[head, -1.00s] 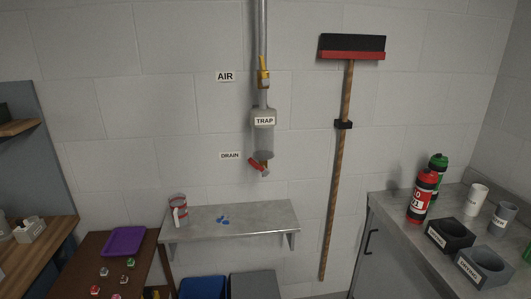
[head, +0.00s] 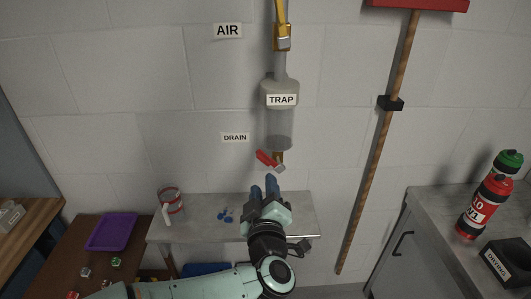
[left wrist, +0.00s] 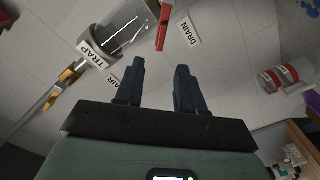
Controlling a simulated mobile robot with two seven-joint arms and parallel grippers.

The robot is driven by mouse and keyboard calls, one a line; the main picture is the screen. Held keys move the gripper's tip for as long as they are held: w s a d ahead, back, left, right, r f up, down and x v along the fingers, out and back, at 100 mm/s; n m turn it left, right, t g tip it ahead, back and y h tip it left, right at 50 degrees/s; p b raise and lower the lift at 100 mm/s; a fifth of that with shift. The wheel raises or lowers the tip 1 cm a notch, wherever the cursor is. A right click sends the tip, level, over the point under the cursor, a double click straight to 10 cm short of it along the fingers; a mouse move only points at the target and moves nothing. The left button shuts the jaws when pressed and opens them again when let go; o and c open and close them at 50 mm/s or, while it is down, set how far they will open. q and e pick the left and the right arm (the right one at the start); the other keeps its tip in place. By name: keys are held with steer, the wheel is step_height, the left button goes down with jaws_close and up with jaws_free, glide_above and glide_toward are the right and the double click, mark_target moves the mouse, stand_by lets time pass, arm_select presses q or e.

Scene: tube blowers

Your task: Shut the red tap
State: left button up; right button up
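The red tap (head: 267,160) is a small red handle on the brass drain outlet under the clear bowl of the trap (head: 281,125). The handle slants across the outlet, its upper end to the left. My left gripper (head: 263,182) is just below and in front of the handle, fingers pointing up at it. In the left wrist view the two dark fingers (left wrist: 155,68) are apart with nothing between them. The red handle (left wrist: 163,27) is beyond the fingertips there, apart from them. My right gripper is not in view.
A yellow-handled air valve (head: 282,35) sits above the trap. A grey wall shelf (head: 300,213) below carries a red-banded jug (head: 170,203) and blue bits. A squeegee pole (head: 375,165) leans at right, beside a grey counter (head: 425,200) with bottles.

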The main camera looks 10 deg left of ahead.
mark_target(262, 160)
arm_select(q)
steer(key=p+x, duration=0.2)
steer(key=x, duration=1)
steer(key=shift+w+f, duration=0.1)
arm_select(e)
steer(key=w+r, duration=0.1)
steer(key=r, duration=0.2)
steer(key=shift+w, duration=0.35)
arm_select(q)
jaws_close()
